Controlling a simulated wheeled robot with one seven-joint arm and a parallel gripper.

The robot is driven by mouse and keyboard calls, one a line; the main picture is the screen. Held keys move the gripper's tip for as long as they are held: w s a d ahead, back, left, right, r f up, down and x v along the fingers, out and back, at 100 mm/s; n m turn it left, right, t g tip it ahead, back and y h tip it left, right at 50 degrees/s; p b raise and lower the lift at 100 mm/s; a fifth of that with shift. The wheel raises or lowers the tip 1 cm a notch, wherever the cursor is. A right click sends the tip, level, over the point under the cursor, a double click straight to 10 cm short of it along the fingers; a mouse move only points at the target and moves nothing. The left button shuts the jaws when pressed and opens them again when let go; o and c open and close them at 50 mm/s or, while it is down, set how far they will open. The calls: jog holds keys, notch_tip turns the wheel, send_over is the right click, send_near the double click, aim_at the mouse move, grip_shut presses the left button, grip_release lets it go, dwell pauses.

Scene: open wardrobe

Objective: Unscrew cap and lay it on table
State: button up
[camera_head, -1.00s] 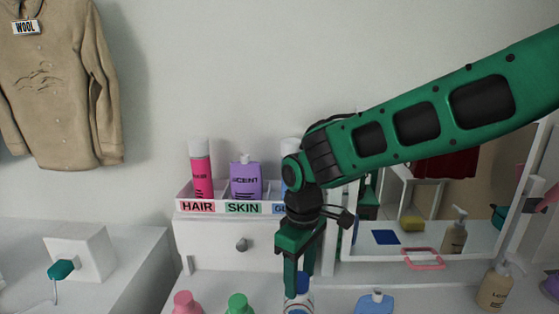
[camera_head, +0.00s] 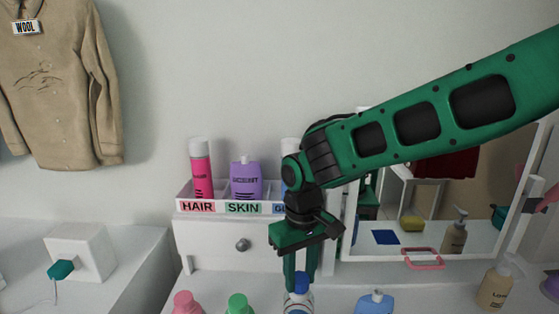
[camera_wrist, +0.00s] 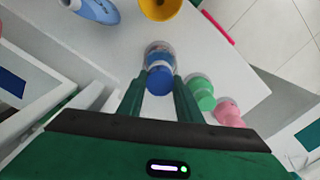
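A bottle with a blue cap (camera_head: 301,281) stands upright on the table at the bottom of the head view, its lower body cut off by the frame. In the wrist view the blue cap (camera_wrist: 159,81) lies between the two green fingers, with the clear rim of the bottle (camera_wrist: 158,50) beyond it. My gripper (camera_head: 300,272) points down over the bottle. Its fingers (camera_wrist: 160,85) lie close against both sides of the cap and appear shut on it. The cap still sits on the bottle. The white table (camera_wrist: 115,45) bears the bottle.
Pink (camera_head: 186,302) and green (camera_head: 238,304) bottles stand close by on the left, and a blue bottle (camera_head: 375,302) on the right. A mirror (camera_head: 440,215) and drawer box (camera_head: 225,243) stand behind. The wrist view shows a yellow object (camera_wrist: 160,8) near the bottle.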

jog(key=shift+c, duration=0.5)
jog(key=n, duration=0.5)
grip_shut()
jog(key=n, duration=1.2)
jog(key=shift+o, duration=1.1)
grip_release()
grip_shut()
jog(key=n, duration=0.4)
jog(key=shift+n, duration=0.4)
